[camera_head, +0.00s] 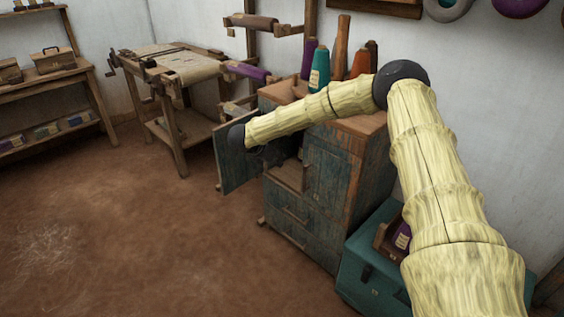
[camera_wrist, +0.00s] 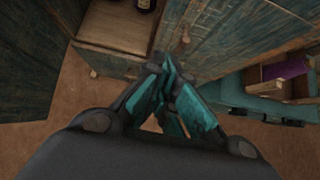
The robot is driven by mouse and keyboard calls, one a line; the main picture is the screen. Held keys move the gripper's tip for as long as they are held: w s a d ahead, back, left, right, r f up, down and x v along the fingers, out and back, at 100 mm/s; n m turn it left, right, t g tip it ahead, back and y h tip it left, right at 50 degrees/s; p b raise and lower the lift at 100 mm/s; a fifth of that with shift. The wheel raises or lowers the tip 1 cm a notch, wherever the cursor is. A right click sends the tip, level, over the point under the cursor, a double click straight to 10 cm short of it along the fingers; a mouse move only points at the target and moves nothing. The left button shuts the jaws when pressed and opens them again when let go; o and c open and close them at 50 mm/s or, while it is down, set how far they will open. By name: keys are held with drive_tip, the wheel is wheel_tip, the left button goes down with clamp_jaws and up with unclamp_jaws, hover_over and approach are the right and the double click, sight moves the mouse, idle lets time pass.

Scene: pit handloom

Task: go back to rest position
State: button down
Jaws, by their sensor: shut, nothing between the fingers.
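My gripper (camera_wrist: 168,68) shows in the wrist view with its teal fingertips together and nothing between them. In the head view my arm reaches out to the left, and the gripper is mostly hidden behind the wrist, just in front of the cabinet. The worn blue-green cabinet (camera_head: 332,180) has its left door (camera_head: 232,163) swung open. In the wrist view the cabinet front (camera_wrist: 225,45) lies just beyond the fingertips, with a wooden knob (camera_wrist: 185,37) close by. I cannot tell whether the fingers touch it.
A teal chest (camera_head: 365,275) with a wooden box (camera_head: 388,243) on it stands right of the cabinet. Thread cones, one of them teal (camera_head: 319,70), stand on the cabinet. A wooden loom table (camera_head: 180,75) and shelves (camera_head: 45,85) stand at the left. The brown floor (camera_head: 130,240) is clear.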

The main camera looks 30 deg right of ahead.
drive_tip(key=shift+a, duration=0.2)
drive_tip(key=s+a+f+n+t+y+p, duration=0.1)
drive_tip(key=s+a+f+n+t+p, duration=0.15)
drive_tip(key=s+a+f+n, duration=0.5)
drive_tip(key=s+a+f+n+t+y+p, duration=0.25)
drive_tip(key=a+f+n, duration=0.5)
drive_tip(key=n, duration=0.65)
drive_tip(key=s+a+f+n+g+y+p, duration=0.1)
drive_tip(key=s+a+f+n+y, duration=0.1)
drive_tip(key=s+a+n, duration=0.35)
drive_tip(key=s+a+f+n+y, duration=0.1)
drive_tip(key=s+a+f+n, duration=0.2)
drive_tip(key=s+n, duration=0.6)
drive_tip(key=s+r+n+g+y+p, duration=0.1)
drive_tip(key=s+n+g, duration=0.2)
drive_tip(key=s+n, duration=0.4)
drive_tip(key=s+d+r+n+g+y+p, duration=0.1)
drive_tip(key=s+n, duration=0.6)
drive_tip(key=s, duration=1.7)
drive_tip(key=shift+d+n+g+p, duration=0.25)
drive_tip(key=shift+n+g+p, duration=0.25)
drive_tip(key=shift+g, duration=0.6)
drive_tip(key=shift+s+a, duration=0.1)
